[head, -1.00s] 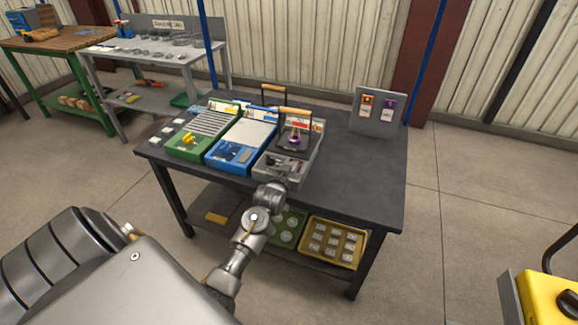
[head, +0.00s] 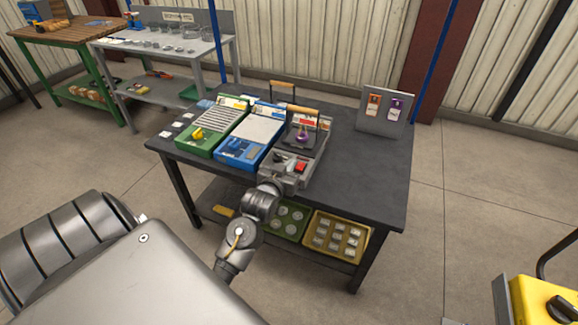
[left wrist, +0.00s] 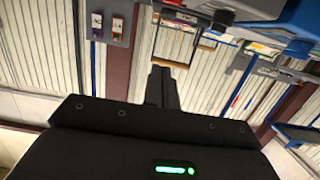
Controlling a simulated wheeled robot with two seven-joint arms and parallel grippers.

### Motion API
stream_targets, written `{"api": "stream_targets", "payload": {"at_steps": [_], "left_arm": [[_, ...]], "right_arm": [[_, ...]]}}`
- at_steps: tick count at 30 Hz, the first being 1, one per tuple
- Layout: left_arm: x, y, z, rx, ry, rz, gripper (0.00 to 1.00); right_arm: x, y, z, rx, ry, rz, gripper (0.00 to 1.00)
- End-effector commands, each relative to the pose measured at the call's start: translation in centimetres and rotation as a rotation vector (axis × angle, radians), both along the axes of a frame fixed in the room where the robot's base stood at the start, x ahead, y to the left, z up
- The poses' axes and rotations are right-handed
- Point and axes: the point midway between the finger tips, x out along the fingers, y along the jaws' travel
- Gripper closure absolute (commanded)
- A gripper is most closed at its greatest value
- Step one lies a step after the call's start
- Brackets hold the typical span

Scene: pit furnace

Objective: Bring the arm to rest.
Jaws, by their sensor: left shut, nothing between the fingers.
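My left arm reaches up from the lower middle of the head view. Its gripper (head: 272,185) is at the front edge of the dark table (head: 355,185), just in front of the grey unit (head: 318,160). In the left wrist view the fingers (left wrist: 162,88) are together with nothing between them, pointing into open space. The grey unit, with a red part (head: 301,168) and a wooden-handled frame around a purple piece (head: 302,134), stands apart from the fingers as far as I can see. My right gripper is not in view.
A blue unit (head: 236,151) and a green unit (head: 196,144) stand left of the grey one. A panel with orange and purple tags (head: 384,110) stands at the back right. The lower shelf holds a yellow tray (head: 310,243) and a green tray (head: 277,228). The table's right part is clear.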

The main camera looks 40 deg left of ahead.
Motion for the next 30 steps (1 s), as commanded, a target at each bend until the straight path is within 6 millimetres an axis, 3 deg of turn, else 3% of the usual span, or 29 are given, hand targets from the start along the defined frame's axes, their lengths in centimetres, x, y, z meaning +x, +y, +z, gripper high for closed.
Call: {"api": "stream_targets", "payload": {"at_steps": [15,19,23,26,30], "left_arm": [[0.0,0.0,0.0,0.0,0.0,0.0,1.0],[0.1,-0.4,-2.0,-0.003,0.034,-0.011,1.0],[-0.1,-1.8,-8.2,-0.013,0.147,-0.045,1.0],[-1.4,-3.4,-15.0,-0.022,0.268,-0.082,1.0],[-5.1,-5.9,-24.9,-0.03,0.451,-0.14,1.0]], "right_arm": [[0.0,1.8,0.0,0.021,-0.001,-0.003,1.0],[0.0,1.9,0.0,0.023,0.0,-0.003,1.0],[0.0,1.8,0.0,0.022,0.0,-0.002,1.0],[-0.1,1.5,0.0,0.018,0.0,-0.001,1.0],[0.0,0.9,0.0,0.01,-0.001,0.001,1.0]]}}
